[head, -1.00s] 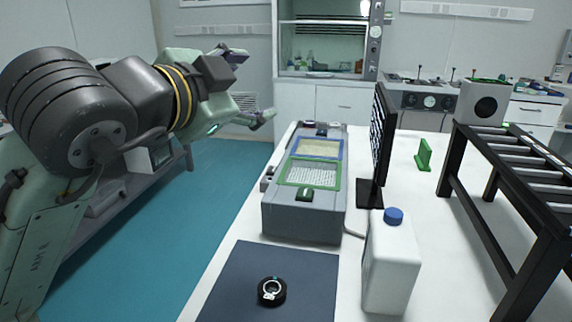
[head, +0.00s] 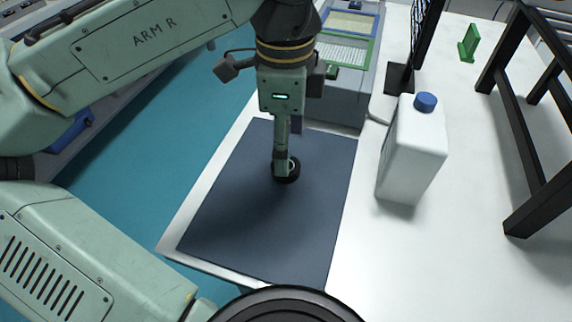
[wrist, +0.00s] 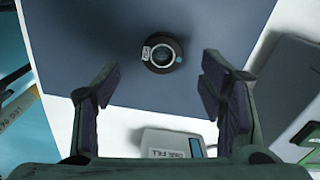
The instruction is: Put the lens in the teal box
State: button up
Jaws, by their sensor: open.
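The lens (head: 287,179) is a small black ring with a glass centre. It lies on the dark blue mat (head: 230,215), partly hidden by my gripper in the head view. My gripper (head: 284,160) points down over it. In the wrist view the lens (wrist: 162,53) shows whole, a little beyond the line between my fingertips (wrist: 160,76). The fingers are apart with nothing between them. I cannot make out a teal box in either current view.
A grey instrument (head: 338,108) with blue- and green-framed windows stands behind the mat. A white bottle (head: 408,160) with a blue cap stands right of the mat. A black rack (head: 515,115) is farther right. A small labelled device (wrist: 165,143) shows in the wrist view. White tabletop between is clear.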

jog(key=f, duration=0.5)
jog(key=shift+w+d, duration=0.1)
jog(key=shift+d, duration=0.1)
jog(key=shift+c, duration=0.4)
jog(key=c, duration=1.3)
jog(key=shift+o, duration=0.2)
jog(key=shift+r, duration=0.1)
